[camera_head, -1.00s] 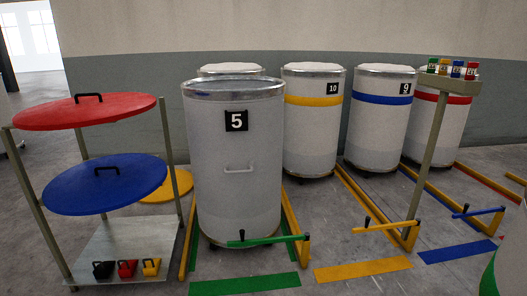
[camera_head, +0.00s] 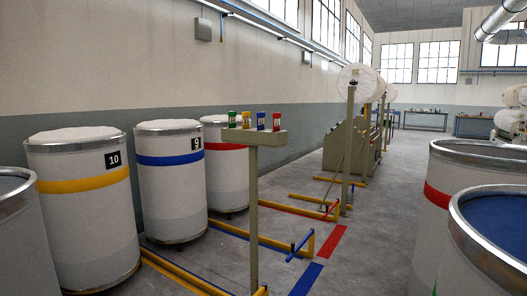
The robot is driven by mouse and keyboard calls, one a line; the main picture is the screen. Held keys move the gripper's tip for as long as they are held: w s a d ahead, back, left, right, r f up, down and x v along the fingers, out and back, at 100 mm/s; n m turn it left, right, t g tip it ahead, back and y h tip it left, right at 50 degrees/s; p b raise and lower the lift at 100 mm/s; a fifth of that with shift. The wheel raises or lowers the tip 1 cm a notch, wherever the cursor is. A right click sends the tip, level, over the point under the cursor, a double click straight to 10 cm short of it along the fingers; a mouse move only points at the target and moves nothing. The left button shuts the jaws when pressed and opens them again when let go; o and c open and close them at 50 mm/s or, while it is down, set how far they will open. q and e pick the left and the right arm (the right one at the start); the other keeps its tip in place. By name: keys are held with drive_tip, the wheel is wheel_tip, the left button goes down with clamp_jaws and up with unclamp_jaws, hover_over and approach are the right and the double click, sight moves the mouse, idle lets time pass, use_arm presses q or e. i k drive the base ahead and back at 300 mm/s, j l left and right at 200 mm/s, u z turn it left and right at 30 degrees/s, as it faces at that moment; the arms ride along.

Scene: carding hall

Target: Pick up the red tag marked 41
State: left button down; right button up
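Neither of my grippers is in view.
White drums with a yellow band (camera_head: 80,215), a blue band (camera_head: 170,190) and a red band (camera_head: 226,170) stand along the wall at left. More drums (camera_head: 480,170) stand at right. Low yellow rails (camera_head: 290,211) edge the floor bays. Clear aisle floor lies right of the post.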

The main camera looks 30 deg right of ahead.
sight(277, 116)
drive_tip(key=i+l+z, duration=0.2)
drive_tip(key=i+z, duration=0.25)
drive_tip(key=i+l+z, duration=0.1)
drive_tip(key=i+z, duration=0.2)
drive_tip(key=z, duration=0.15)
drive_tip(key=i+z, duration=0.35)
drive_tip(key=z, duration=0.15)
drive_tip(key=i+z, duration=0.3)
drive_tip(key=i, duration=0.4)
drive_tip(key=i+j+z, duration=0.25)
drive_tip(key=i, duration=0.45)
drive_tip(key=i+l+u, duration=0.2)
drive_tip(key=u, duration=0.25)
drive_tip(key=i+l+u, duration=0.25)
drive_tip(key=u, duration=0.15)
drive_tip(key=i+l+u, duration=0.2)
drive_tip(key=l+u, duration=0.25)
drive_tip(key=j, duration=0.1)
